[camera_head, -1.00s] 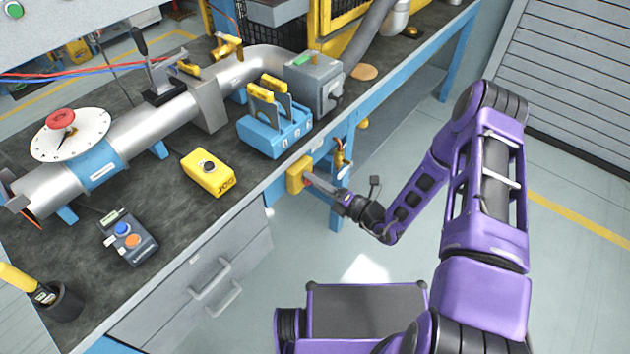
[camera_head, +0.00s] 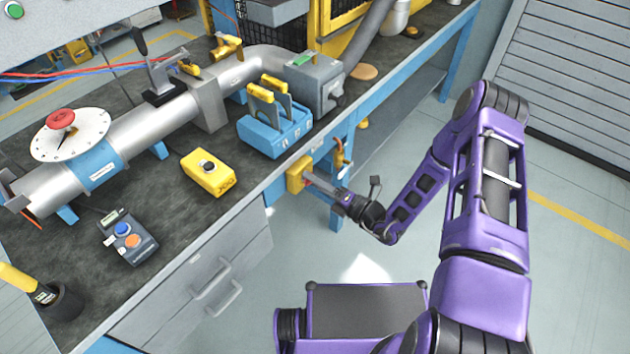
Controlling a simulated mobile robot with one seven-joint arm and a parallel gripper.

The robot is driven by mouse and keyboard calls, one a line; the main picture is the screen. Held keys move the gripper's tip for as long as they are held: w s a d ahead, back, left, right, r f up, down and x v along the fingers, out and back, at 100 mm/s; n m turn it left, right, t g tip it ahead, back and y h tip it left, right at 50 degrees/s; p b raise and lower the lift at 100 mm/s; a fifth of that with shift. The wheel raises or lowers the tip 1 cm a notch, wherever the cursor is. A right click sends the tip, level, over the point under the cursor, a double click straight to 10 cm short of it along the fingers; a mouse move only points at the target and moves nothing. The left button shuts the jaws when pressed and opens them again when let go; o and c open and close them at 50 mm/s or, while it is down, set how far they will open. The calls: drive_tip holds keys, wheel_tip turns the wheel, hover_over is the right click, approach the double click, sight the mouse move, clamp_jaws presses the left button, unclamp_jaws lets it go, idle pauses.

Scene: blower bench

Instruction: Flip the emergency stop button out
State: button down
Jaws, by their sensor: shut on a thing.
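The emergency stop is a yellow box (camera_head: 297,174) fixed to the front edge of the bench, below the blue double-lever unit. A little red of its button (camera_head: 307,181) shows on the side facing my arm. My gripper (camera_head: 314,184) reaches it from the right, with its pale fingers shut on the button. The fingers hide most of the button, so I cannot tell whether it is pressed in or out.
A brass valve (camera_head: 342,158) hangs from the bench edge close to the right of my gripper. Drawer handles (camera_head: 211,278) stick out below. The floor at the right is clear.

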drive_tip(key=shift+v, duration=0.85)
drive_tip(key=shift+c, duration=1.9)
unclamp_jaws()
drive_tip(key=shift+d, duration=0.15)
drive_tip(key=p+v, duration=0.1)
drive_tip(key=v, duration=1.6)
drive_tip(key=shift+s, duration=0.15)
drive_tip(key=shift+f, duration=0.1)
